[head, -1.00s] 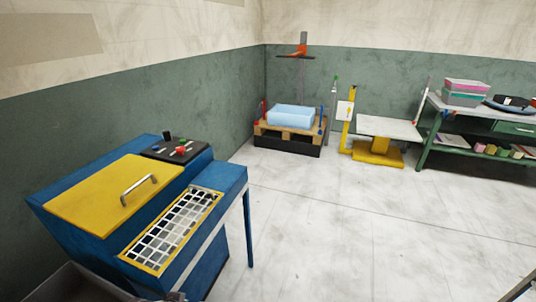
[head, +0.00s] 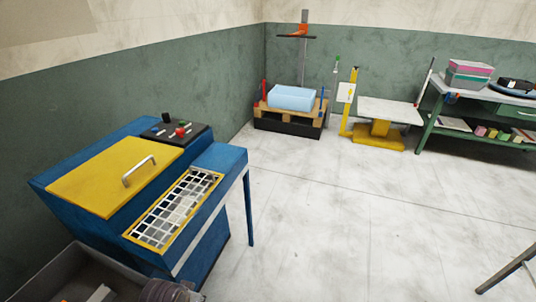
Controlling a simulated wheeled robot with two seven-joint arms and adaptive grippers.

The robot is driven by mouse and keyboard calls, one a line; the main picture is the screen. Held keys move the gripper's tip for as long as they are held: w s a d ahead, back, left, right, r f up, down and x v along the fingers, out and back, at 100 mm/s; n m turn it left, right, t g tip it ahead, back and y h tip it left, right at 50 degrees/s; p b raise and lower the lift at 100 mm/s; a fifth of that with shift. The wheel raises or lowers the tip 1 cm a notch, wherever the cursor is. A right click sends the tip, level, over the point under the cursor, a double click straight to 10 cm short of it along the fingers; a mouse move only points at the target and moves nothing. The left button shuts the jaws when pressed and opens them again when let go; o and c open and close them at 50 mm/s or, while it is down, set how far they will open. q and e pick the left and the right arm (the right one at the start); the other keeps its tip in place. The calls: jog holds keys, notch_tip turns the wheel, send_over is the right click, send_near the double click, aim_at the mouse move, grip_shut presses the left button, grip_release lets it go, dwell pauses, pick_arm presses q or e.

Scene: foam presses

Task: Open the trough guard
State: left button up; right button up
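The trough guard (head: 172,210) is a white grid in a yellow frame. It lies closed over the sloping front trough of the blue machine (head: 211,245) at the left of the head view. A yellow lid (head: 100,182) with a silver bar handle (head: 139,171) lies shut on the machine's top, left of the guard. A dark panel (head: 175,132) with a red button sits behind the lid. Neither of my grippers can be made out in the head view.
A grey bin (head: 75,262) with scraps stands in front of the machine. A pallet (head: 292,117) bearing a pale blue block (head: 292,97), a yellow-based platform (head: 388,110) and a green shelf unit (head: 470,122) stand along the back. The floor (head: 350,220) right of the machine is clear.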

pick_arm(q)
jog(key=s+a+f+g+p, duration=0.1)
jog(key=s+f, duration=0.1)
jog(key=f, duration=1.2)
jog(key=s+a+f, duration=0.2)
jog(key=f, duration=1.2)
jog(key=s+a+f, duration=0.3)
jog(key=s+f, duration=0.5)
jog(key=s, duration=0.2)
jog(key=s+a+f+g+y+p, duration=0.1)
jog(key=s+a+f, duration=0.3)
jog(key=s+f, duration=0.4)
jog(key=shift+s+a+m, duration=0.2)
jog(key=shift+s+m, duration=0.1)
jog(key=shift+s, duration=0.65)
pick_arm(e)
jog(key=s, duration=0.2)
jog(key=r, duration=0.1)
jog(key=shift+s+d, duration=0.4)
jog(key=shift+s, duration=0.1)
